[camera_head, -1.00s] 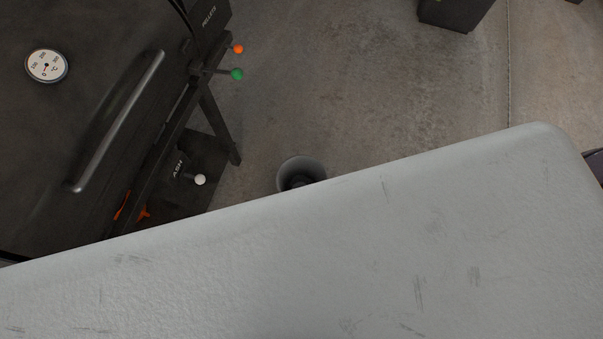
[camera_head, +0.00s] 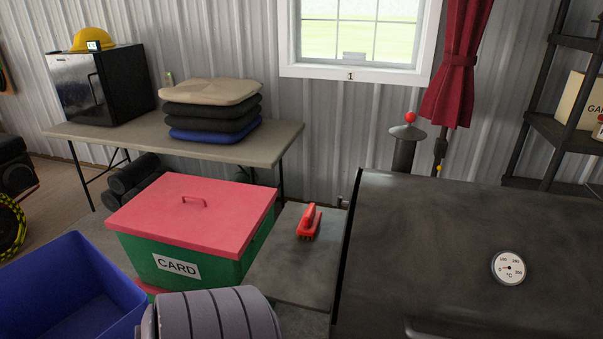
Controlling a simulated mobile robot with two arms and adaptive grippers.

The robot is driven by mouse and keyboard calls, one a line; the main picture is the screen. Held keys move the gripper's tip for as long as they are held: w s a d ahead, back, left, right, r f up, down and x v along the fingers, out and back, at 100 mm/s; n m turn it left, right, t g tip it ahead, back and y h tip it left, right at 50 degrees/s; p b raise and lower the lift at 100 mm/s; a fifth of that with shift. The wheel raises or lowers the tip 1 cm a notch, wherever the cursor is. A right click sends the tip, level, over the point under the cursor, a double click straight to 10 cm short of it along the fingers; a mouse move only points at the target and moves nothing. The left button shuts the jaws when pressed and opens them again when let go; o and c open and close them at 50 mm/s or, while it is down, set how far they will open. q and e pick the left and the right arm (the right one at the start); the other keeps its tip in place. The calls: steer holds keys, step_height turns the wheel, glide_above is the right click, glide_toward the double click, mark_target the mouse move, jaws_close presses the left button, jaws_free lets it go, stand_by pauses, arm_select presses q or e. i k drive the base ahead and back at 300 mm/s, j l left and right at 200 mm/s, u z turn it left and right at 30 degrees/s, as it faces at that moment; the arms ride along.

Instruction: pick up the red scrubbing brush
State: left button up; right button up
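The red scrubbing brush (camera_head: 308,222) lies on a grey side shelf (camera_head: 287,262) at the left side of a dark grill, in the middle of the head view. Its handle faces up and its bristles rest toward the shelf. Nothing touches it, and the shelf around it is bare. Neither of my grippers shows in the head view.
The dark grill (camera_head: 430,240) with a dial fills the right. A green CARD box (camera_head: 165,262) with a red lid stands left of the shelf. A blue bin (camera_head: 75,290) and a ribbed grey object (camera_head: 215,318) are in front. A table (camera_head: 270,146) with cushions stands behind.

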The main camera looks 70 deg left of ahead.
mark_target(308, 227)
steer(key=u, duration=2)
